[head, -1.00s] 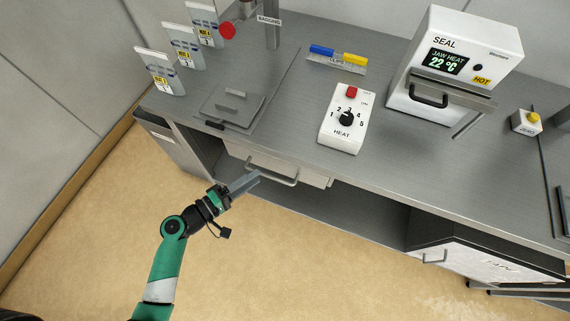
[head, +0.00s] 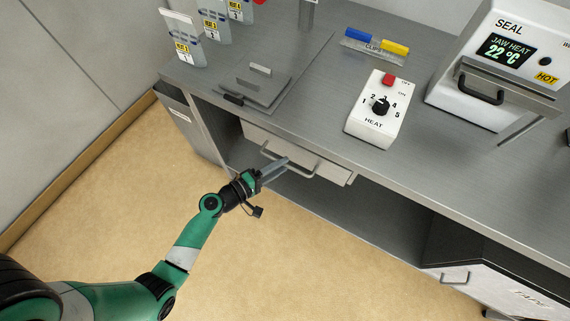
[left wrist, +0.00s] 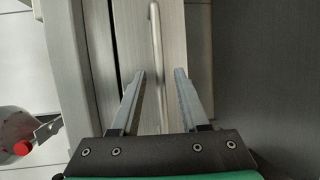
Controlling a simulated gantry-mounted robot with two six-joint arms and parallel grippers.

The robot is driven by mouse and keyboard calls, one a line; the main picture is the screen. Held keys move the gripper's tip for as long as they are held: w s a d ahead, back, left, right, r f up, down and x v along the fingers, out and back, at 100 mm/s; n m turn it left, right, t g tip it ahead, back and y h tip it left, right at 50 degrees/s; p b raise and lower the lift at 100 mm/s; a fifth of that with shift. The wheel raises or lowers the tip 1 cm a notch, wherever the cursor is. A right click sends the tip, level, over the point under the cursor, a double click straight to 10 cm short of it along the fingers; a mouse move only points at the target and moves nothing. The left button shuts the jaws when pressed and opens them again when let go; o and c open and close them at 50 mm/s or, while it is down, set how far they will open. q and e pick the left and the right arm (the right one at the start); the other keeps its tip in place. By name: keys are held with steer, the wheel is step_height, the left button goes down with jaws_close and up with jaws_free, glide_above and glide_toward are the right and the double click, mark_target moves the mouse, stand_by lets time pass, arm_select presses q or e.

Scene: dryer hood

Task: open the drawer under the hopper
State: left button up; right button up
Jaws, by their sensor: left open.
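The drawer (head: 325,170) is a light metal front under the counter edge, with a bar handle (head: 302,174). It looks shut. My left gripper (head: 284,163) is at the handle, with its fingers pointing at the drawer front. In the left wrist view the open fingers (left wrist: 160,75) lie on either side of the handle bar (left wrist: 155,40), with a gap to each side. The drawer front (left wrist: 174,30) is behind the bar. No hopper can be made out clearly. My right gripper is not in view.
The counter (head: 320,65) carries a heat control box (head: 378,112), a seal machine (head: 465,112), a clips holder (head: 375,48) and a flat plate (head: 262,85). A tape cabinet (head: 480,262) stands below right. An open space lies under the counter; the floor in front is clear.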

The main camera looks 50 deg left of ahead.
arm_select(q)
steer(key=shift+w+d+f, duration=0.1)
steer(key=shift+w+f, duration=0.05)
steer(key=shift+w, duration=0.4)
steer(key=shift+w+f, duration=0.1)
steer(key=shift+w, duration=0.45)
jaws_close()
stand_by(0.6)
